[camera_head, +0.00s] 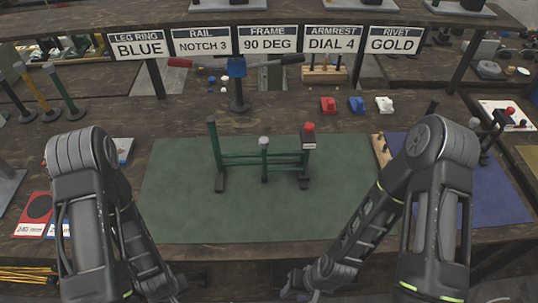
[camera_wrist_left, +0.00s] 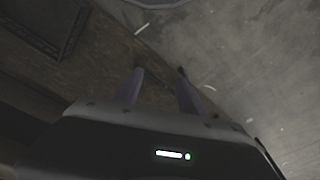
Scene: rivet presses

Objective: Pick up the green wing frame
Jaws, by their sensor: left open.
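A green frame (camera_head: 262,157) stands upright on the green mat (camera_head: 180,205). It has a tall post at its left, a short grey-capped post in the middle, horizontal bars and a right post below a red-knobbed block (camera_head: 309,135). My left gripper shows in the left wrist view (camera_wrist_left: 158,92), with its two fingers apart and nothing between them. My right gripper (camera_head: 298,288) is low at the bottom edge of the head view, in front of the bench and apart from the frame. Its fingers are too dark and small to read.
Signs (camera_head: 267,40) stand behind the mat. A blue-headed stand (camera_head: 237,85), red, blue and white blocks (camera_head: 357,105) and a wooden rack (camera_head: 324,75) are beyond it. A blue mat (camera_head: 500,200) lies at right; red and blue cards (camera_head: 35,208) lie at left. The green mat around the frame is clear.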

